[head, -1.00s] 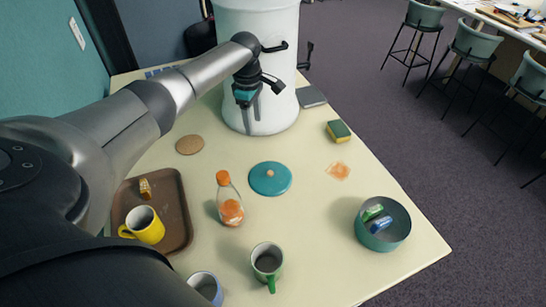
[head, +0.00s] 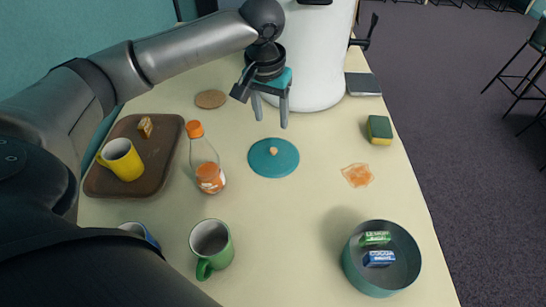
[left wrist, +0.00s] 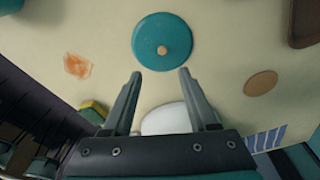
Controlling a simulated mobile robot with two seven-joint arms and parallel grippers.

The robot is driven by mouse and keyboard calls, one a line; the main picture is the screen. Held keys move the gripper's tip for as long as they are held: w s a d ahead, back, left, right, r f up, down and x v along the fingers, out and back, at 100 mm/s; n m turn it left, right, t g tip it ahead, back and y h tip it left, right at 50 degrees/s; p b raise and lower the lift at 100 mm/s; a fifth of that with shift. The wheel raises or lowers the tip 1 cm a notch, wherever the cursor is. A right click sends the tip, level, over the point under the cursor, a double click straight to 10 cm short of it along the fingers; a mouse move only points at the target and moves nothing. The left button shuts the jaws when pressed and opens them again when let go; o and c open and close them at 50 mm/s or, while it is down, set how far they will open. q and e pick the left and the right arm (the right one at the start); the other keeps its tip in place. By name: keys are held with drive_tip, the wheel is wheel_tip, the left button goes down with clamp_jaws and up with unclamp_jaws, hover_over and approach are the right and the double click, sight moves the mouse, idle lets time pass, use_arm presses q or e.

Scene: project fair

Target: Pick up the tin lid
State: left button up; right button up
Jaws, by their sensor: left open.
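The tin lid (head: 273,158) is a round teal disc with a small orange-tan knob, lying flat on the cream table. It also shows in the left wrist view (left wrist: 150,40), ahead of the fingertips. My left gripper (head: 270,121) is open and empty, above the table and just beyond the lid in the head view. Its two fingers (left wrist: 158,75) show apart in the left wrist view, with nothing between them. A teal tin (head: 382,285) without a lid stands at the lower right, holding a green packet (head: 375,238) and a blue packet (head: 379,259). My right gripper is not in view.
An orange-capped bottle (head: 205,165) stands left of the lid. A green mug (head: 211,240) and a brown tray (head: 155,185) with a yellow mug (head: 122,159) are nearby. An orange stain (head: 357,175), a sponge (head: 379,130) and a cork coaster (head: 210,99) lie around. A white cylinder (head: 317,60) stands behind.

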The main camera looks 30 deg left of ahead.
use_arm(q)
drive_tip(key=b, duration=0.1)
hover_over(273, 150)
drive_tip(key=s, duration=0.1)
drive_tip(key=f, duration=0.7)
drive_tip(key=shift+s+d, duration=0.15)
drive_tip(key=shift+d, duration=0.2)
drive_tip(key=shift+a+f, duration=0.1)
drive_tip(key=shift+f, duration=0.7)
drive_tip(key=f, duration=0.2)
drive_tip(key=w+f+b, duration=0.1)
drive_tip(key=f, duration=0.1)
drive_tip(key=shift+w+a+f, duration=0.1)
drive_tip(key=shift+a+f, duration=0.05)
drive_tip(key=shift+a, duration=0.05)
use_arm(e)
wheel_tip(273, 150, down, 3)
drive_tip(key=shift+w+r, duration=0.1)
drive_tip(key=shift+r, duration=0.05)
use_arm(q)
clamp_jaws()
